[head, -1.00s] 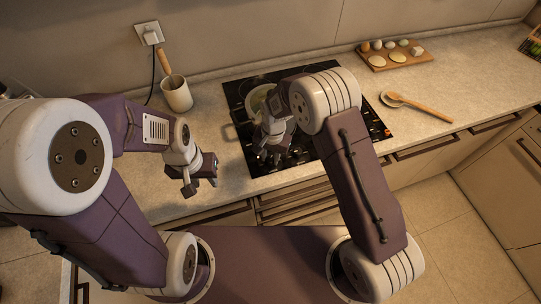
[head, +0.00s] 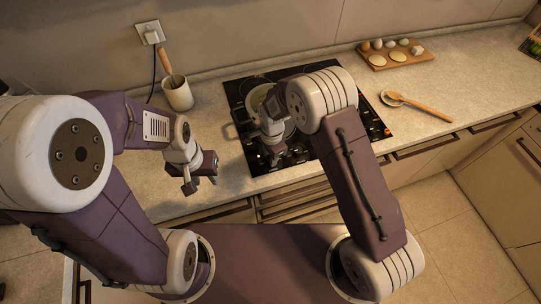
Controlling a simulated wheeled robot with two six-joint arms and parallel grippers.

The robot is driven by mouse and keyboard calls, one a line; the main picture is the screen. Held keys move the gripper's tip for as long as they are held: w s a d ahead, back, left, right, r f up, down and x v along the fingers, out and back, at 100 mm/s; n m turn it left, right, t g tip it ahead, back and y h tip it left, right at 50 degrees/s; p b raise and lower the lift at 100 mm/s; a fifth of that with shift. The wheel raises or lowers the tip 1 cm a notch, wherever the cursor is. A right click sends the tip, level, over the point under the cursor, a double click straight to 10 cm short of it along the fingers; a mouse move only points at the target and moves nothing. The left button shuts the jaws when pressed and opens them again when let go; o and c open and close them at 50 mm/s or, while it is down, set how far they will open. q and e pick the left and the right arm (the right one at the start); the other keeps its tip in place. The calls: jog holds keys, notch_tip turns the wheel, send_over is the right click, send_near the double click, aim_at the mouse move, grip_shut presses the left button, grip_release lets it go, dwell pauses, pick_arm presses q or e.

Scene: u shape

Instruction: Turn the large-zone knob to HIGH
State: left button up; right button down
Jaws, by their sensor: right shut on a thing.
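The black cooktop (head: 234,92) is set into the counter, with a pan (head: 257,98) on it, partly covered by my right arm. My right gripper (head: 274,158) points down at the front part of the cooktop, where small controls show. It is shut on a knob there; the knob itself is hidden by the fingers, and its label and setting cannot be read. My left gripper (head: 201,182) hangs over the counter's front edge, left of the cooktop, with its fingers apart and empty.
A utensil crock (head: 178,95) stands left of the cooktop, below a wall socket with a plug (head: 150,33). To the right lie a wooden spoon (head: 422,106) and a board with eggs (head: 377,62). The counter at the right is mostly clear.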

dwell(0.3)
jog(key=c, duration=1.1)
grip_release()
jog(key=r+b, duration=0.1)
jog(key=r, duration=0.8)
jog(key=shift+s+b, duration=0.2)
jog(key=shift+b, duration=0.1)
